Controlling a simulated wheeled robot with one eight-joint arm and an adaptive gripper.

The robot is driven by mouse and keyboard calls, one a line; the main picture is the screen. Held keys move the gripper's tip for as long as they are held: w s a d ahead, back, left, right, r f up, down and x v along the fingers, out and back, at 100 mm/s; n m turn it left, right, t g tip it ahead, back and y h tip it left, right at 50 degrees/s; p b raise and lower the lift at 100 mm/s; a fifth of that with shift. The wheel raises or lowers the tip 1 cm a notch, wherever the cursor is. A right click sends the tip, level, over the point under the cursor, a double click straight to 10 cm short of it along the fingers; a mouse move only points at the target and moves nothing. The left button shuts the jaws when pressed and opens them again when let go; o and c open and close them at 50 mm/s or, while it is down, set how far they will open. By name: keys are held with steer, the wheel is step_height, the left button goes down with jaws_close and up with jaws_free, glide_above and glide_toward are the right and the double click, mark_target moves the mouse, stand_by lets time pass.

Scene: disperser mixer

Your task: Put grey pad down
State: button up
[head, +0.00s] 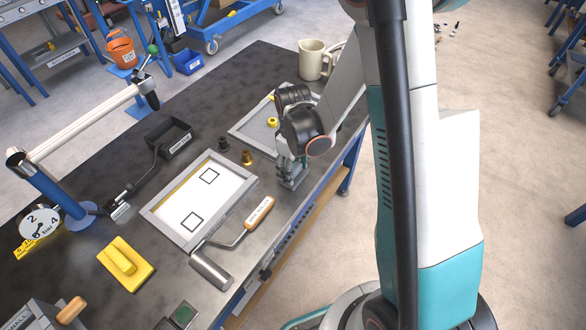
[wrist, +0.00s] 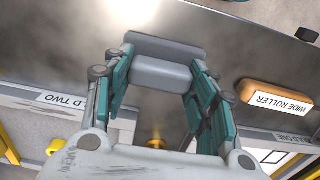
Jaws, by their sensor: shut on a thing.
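My gripper (head: 291,166) is over the front part of the dark bench, between the two framed moulds. In the wrist view, my gripper (wrist: 163,85) is shut with its teal fingers on either side of the grey pad (wrist: 161,73). The pad has a flat plate with a raised block handle, and the fingers hold the handle. The pad also shows low under the gripper in the head view (head: 293,184), partly hidden by the fingers. It is at or just above the bench top near the front edge; I cannot tell whether it touches.
A framed white mould (head: 225,190) lies left of the gripper, and a second frame (head: 250,128) lies behind it. A wide roller (head: 211,270), a yellow pad (head: 126,262), small brass pieces (head: 247,158), a black bin (head: 169,137) and a cream jug (head: 313,60) stand around.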

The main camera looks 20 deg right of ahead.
steer(key=shift+f, duration=0.1)
steer(key=o, duration=0.9)
steer(key=s+r+m+t+p, duration=0.2)
steer(key=s+r, duration=0.1)
steer(key=r, duration=0.9)
steer(key=s+r+m+t+p, duration=0.1)
steer(key=s+r+p, duration=0.1)
steer(key=r, duration=1)
steer(key=shift+s+d+r+m+t, duration=0.1)
steer(key=shift+s+r+m+t, duration=0.6)
steer(key=shift+s+r, duration=0.7)
steer(key=shift+s+a+r+m+t, duration=0.1)
steer(key=shift+s+r+m+t, duration=0.65)
steer(key=shift+s, duration=1.3)
steer(key=shift+s+d+r+m+t, duration=0.1)
steer(key=shift+s+r+m+t, duration=0.55)
steer(key=shift+s+r, duration=0.75)
